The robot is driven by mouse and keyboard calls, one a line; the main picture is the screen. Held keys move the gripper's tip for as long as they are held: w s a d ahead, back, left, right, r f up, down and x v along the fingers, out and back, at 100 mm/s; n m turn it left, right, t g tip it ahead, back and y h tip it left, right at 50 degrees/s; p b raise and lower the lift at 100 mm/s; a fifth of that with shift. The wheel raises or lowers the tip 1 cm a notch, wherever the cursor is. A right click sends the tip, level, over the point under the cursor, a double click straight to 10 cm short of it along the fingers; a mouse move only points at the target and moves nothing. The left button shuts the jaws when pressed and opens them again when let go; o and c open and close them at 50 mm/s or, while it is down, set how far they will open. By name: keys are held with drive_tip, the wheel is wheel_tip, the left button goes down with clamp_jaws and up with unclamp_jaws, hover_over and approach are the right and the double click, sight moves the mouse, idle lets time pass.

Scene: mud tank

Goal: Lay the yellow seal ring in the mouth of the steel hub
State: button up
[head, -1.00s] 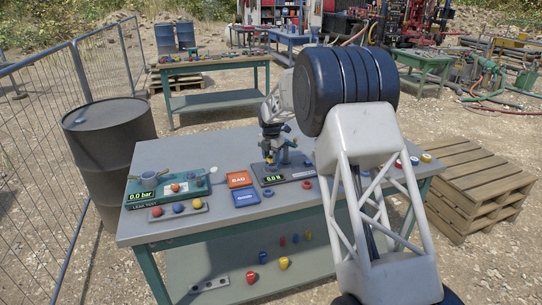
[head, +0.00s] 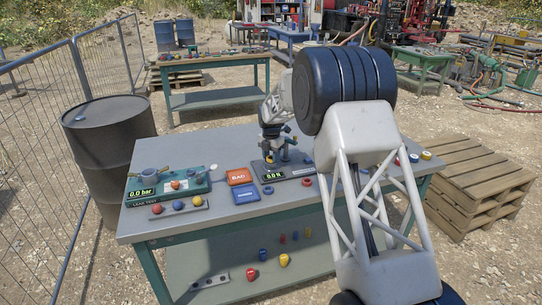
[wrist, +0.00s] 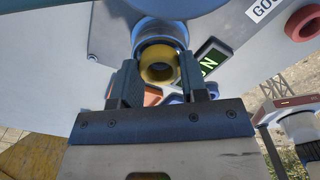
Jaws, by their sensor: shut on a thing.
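In the head view my gripper (head: 269,157) is over the dark test stand with the green display (head: 272,176); the ring and hub are too small to make out clearly there.
Orange (head: 239,177) and blue (head: 246,195) trays lie left of the stand. A red ring (head: 307,182) lies to its right. The leak-test unit (head: 140,193) and a rack of coloured parts (head: 178,207) are at the table's left.

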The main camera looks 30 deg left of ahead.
drive_tip(key=shift+f, duration=0.15)
drive_tip(key=o, duration=1)
drive_tip(key=shift+o, duration=0.3)
drive_tip(key=o, duration=0.3)
drive_tip(key=shift+r, duration=3.7)
